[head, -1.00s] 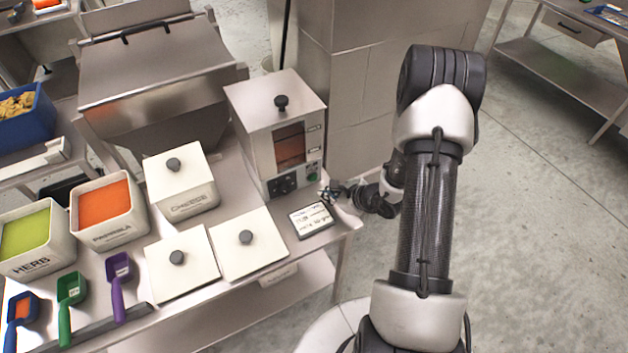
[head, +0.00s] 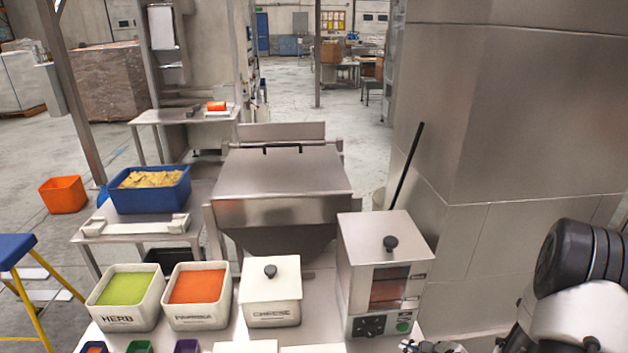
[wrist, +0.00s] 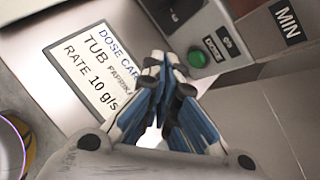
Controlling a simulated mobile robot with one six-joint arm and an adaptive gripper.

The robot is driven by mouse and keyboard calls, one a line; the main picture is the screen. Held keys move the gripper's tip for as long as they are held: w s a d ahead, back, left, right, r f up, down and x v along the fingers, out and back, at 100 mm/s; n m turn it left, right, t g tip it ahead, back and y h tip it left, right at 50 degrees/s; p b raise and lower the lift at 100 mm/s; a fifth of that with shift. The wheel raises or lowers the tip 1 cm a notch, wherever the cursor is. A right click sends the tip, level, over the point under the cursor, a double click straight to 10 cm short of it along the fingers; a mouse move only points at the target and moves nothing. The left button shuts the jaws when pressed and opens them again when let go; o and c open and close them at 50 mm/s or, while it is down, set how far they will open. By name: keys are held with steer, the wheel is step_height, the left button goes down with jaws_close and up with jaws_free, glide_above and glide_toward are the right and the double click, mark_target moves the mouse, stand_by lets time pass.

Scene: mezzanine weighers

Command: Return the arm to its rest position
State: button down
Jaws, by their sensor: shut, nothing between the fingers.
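My arm shows at the lower right of the head view, with most of it cut off by the frame edge. My gripper (wrist: 165,78) is seen up close in the wrist view, its blue-padded fingers drawn together with nothing held. A dose card (wrist: 98,80) lies behind the fingers to the left, reading TUB PAPRIKA and RATE 10 g/s. A green button (wrist: 196,58) on the dispenser's front is just beyond the fingertips. In the head view, only small parts of the gripper show at the bottom edge, beside the dispenser (head: 385,240).
Herb (head: 122,318), paprika (head: 195,317) and cheese (head: 272,310) tubs stand left of the dispenser. A steel hopper (head: 280,210) stands behind them. A blue bin (head: 150,200) sits farther left. A large steel-clad column (head: 490,150) rises behind my arm.

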steer(key=s+a+r+n+g+y, duration=0.2)
steer(key=s+a+r+n, duration=0.1)
steer(key=a+r+n, duration=0.6)
steer(key=s+a+r+n+g+y, duration=0.2)
steer(key=a+r+n, duration=0.2)
steer(key=a+r, duration=0.5)
steer(key=s+a+r+n+g+h, duration=0.2)
steer(key=s+r+n, duration=0.5)
steer(key=s, duration=0.3)
steer(key=s+d+r+n+t+h, duration=0.1)
steer(key=s+d+r+n+h, duration=0.4)
steer(key=s+d+n+h, duration=0.1)
steer(key=s+d, duration=0.1)
steer(key=s, duration=0.1)
steer(key=shift+s+t, duration=0.35)
steer(key=shift+t, duration=0.05)
steer(key=c, duration=2.4)
jaws_free()
